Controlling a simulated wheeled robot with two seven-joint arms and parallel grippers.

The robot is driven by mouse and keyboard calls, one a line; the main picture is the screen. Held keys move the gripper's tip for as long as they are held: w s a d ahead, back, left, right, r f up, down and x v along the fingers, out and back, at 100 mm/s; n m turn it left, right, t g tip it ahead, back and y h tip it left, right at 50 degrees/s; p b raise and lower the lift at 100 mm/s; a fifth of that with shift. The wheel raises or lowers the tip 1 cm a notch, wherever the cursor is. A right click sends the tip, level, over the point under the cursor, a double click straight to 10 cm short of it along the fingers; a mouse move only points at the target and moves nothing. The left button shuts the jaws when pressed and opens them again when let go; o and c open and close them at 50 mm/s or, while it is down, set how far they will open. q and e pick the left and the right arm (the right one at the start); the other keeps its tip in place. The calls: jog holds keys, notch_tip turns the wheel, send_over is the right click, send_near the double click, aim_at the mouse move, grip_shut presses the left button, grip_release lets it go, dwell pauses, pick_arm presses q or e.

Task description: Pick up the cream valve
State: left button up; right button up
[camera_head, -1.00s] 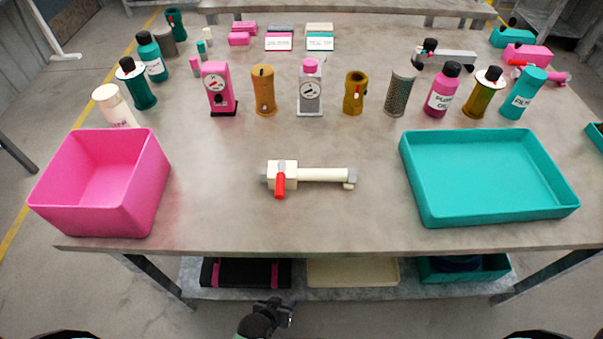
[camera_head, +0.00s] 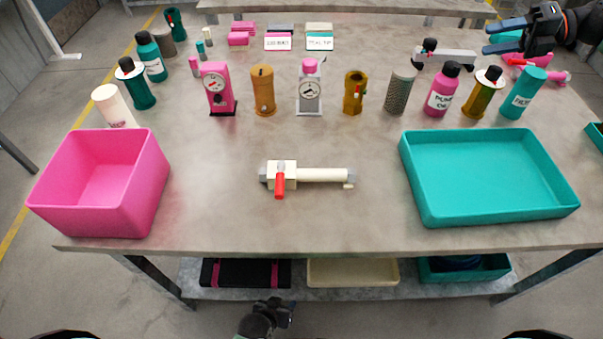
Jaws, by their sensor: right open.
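The cream valve (camera_head: 322,175) lies on its side in the middle of the table near the front. It has a cream block and pipe, grey end fittings and a red lever (camera_head: 280,186) pointing toward the front edge. My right gripper (camera_head: 503,35) is at the top right, open and empty, far from the valve. My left gripper (camera_head: 283,309) is low in front of the table, below its front edge and apart from the valve. Its finger gap does not show clearly.
A pink bin (camera_head: 150,195) stands left of the valve and a teal tray (camera_head: 497,213) right of it. A row of bottles, gauges and cylinders, including a grey gauge (camera_head: 310,98), stands behind. The table around the valve is clear.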

jog(key=s+a+r+n+g+h, duration=0.1)
jog(key=s+a+n+g, duration=0.15)
jog(key=a, duration=0.55)
jog(key=s+a+r+n+g+h, duration=0.1)
jog(key=s+a+r+g, duration=0.1)
jog(key=s+a, duration=0.35)
jog(key=n+t+h, duration=0.2)
jog(key=n+h, duration=1)
jog(key=n, duration=0.1)
send_over(323, 171)
notch_tip(323, 171, down, 13)
jog(key=f, duration=0.5)
jog(key=shift+d, duration=0.2)
jog(key=shift+a+f, duration=0.2)
jog(key=shift+f, duration=2.65)
grip_shut()
